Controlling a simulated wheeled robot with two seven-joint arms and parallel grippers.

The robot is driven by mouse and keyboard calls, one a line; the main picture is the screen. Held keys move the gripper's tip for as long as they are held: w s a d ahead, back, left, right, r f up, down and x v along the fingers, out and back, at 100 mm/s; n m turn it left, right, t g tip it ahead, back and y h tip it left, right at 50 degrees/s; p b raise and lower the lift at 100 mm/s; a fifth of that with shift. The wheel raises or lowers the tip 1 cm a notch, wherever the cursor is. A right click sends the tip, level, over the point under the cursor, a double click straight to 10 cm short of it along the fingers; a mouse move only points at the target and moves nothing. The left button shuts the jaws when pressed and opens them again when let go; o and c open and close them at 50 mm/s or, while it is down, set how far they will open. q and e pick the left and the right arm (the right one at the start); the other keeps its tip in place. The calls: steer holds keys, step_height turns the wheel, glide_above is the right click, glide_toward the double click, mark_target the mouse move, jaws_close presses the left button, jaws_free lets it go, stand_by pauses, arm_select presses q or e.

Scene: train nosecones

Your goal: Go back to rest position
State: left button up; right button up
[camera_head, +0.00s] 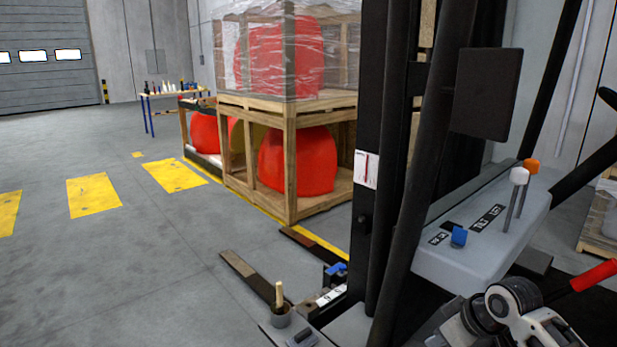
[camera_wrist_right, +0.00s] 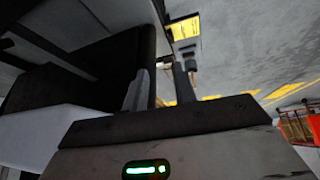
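In the head view, my right arm (camera_head: 510,310) shows at the bottom right, below a grey control console; its fingertips are hard to make out there. In the right wrist view, my right gripper (camera_wrist_right: 162,88) has its two fingers apart, with no object seen held between them. A dark post shows beside and behind the fingers. My left gripper is not in view. The console (camera_head: 450,262) has an orange-knobbed lever (camera_head: 531,166), a white-knobbed lever (camera_head: 519,176) and a blue knob (camera_head: 458,237). The right gripper appears apart from these knobs.
A lift truck's dark mast (camera_head: 385,150) stands close on the right, with two low forks (camera_head: 252,278) pointing towards wooden crates (camera_head: 290,165) of red nosecones (camera_head: 298,163). A red handle (camera_head: 594,274) is at right. The floor at left is clear, with yellow markings (camera_head: 93,195).

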steer(key=s+a+f+m+t, duration=0.2)
steer(key=s+a+f, duration=0.5)
steer(key=s+f, duration=0.45)
steer(key=s+a+f+m+t, duration=0.1)
steer(key=s, duration=0.5)
steer(key=s+a+f+m+t, duration=0.1)
steer(key=s+a, duration=0.1)
steer(key=s, duration=0.5)
steer(key=shift+a+f+t, duration=0.25)
steer(key=shift+t, duration=0.05)
steer(key=shift+s, duration=0.1)
